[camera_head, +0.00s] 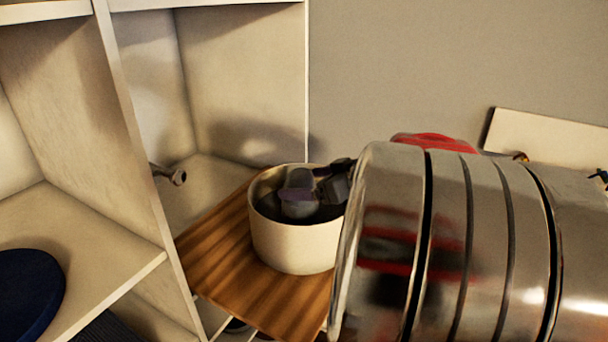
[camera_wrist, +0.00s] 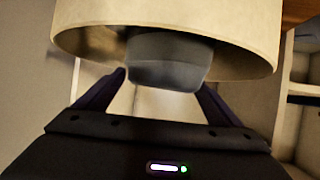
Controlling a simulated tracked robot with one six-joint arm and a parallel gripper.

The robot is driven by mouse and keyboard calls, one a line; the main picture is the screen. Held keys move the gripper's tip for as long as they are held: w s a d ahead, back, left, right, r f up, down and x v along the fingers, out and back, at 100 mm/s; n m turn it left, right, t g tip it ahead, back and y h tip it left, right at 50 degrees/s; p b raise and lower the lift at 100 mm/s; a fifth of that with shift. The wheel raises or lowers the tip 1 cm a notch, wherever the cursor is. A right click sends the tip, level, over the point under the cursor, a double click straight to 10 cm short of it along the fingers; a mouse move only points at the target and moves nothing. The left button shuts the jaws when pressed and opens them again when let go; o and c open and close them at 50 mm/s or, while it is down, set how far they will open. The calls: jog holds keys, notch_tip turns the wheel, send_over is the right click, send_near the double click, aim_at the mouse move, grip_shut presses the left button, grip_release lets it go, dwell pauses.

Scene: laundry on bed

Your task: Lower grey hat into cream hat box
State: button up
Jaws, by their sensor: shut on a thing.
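The cream hat box (camera_head: 290,248) is a round, open-topped tub standing upright on a wooden board. My gripper (camera_head: 300,186) reaches over its right rim from the right, with purple fingers at the mouth. It is shut on the grey hat (camera_head: 299,209), whose rounded grey part shows within the box's rim. In the wrist view, the hat (camera_wrist: 166,65) sits between the two dark purple fingers of my gripper (camera_wrist: 164,82), and the cream box (camera_wrist: 165,17) fills the top. The hat's lower part is hidden; I cannot tell whether it touches the box floor.
The striped wooden board (camera_head: 225,245) juts from a cream shelf unit (camera_head: 135,130). A dark blue round thing (camera_head: 28,290) lies on the left shelf. A metal peg (camera_head: 172,176) is left of the box. My metal arm hides the right side.

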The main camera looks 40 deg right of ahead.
jog(key=shift+f, duration=2.4)
jog(key=shift+s+a+f, duration=0.1)
jog(key=shift+s+f, duration=0.05)
jog(key=shift+f, duration=0.75)
jog(key=o, duration=1.3)
jog(key=v, duration=0.4)
jog(key=r+v, duration=0.1)
jog(key=v, duration=0.9)
jog(key=shift+w+r, duration=0.2)
jog(key=shift+r, duration=0.05)
